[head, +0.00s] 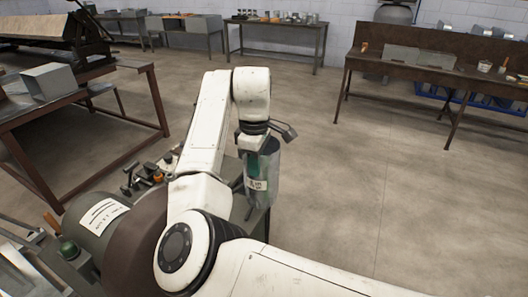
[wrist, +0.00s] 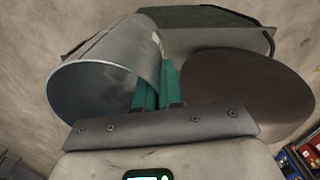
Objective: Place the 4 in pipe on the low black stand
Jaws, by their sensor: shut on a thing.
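My gripper (wrist: 158,92) has green fingers that are shut on the wall of a grey metal pipe (wrist: 112,72). In the wrist view the pipe's open round end faces the camera, left of the fingers. In the head view the pipe (head: 273,178) hangs below my wrist, roughly upright, with a white label in front of it. It is held up in the air, beside a grey-green bench or cabinet. My arm hides part of this area. I cannot make out the low black stand in either view.
A brown-framed table with a grey duct piece (head: 50,80) stands at the left. A dark workbench (head: 440,72) is at the right, and a table with small cans (head: 278,22) is at the back. Tools (head: 148,175) lie near my arm. The floor at right is clear.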

